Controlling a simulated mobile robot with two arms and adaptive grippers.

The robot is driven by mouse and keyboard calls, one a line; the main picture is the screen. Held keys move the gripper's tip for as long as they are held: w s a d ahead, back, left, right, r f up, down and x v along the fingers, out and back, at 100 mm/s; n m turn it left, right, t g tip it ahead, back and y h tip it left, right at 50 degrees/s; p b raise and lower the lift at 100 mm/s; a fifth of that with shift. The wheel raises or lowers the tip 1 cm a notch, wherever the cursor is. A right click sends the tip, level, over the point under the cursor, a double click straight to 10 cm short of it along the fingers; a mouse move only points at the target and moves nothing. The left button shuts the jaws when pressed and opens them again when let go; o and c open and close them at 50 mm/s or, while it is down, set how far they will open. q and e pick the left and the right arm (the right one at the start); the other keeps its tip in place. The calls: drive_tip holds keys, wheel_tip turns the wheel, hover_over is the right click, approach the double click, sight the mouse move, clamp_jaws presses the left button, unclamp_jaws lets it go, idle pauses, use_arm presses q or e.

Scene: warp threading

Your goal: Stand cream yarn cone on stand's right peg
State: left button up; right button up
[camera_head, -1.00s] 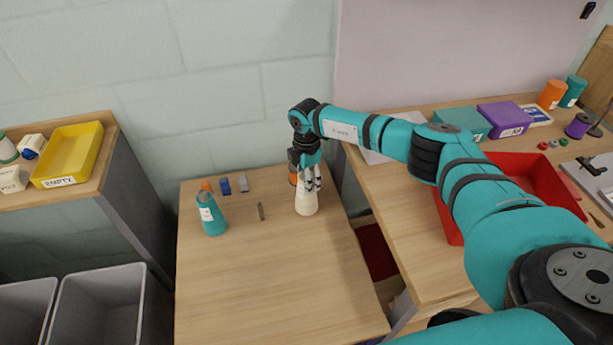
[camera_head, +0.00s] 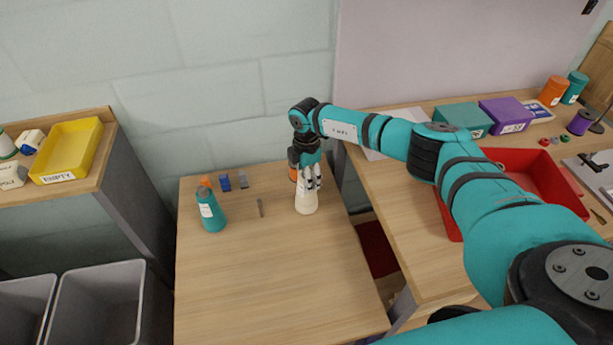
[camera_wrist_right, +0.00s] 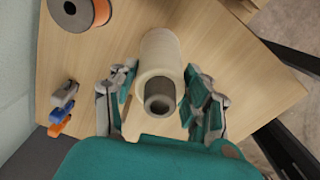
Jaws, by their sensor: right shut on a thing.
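The cream yarn cone (camera_head: 306,204) is upright near the back right of the small wooden table. My right gripper (camera_head: 312,184) comes down on it from above and is shut on its upper part. In the right wrist view the cream cone (camera_wrist_right: 162,55) shows from above, with a grey tube end at its top, between the two fingers of my right gripper (camera_wrist_right: 163,100). I cannot tell whether its base touches the table. No stand with pegs can be made out. My left gripper is not in view.
A teal bottle-shaped cone (camera_head: 210,214) stands at the table's left. An orange spool (camera_wrist_right: 78,12) is close to the gripper. The table's front (camera_head: 270,285) is clear.

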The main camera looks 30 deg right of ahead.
drive_tip(key=shift+f, duration=0.2)
drive_tip(key=o, duration=1)
drive_tip(key=shift+o, duration=0.2)
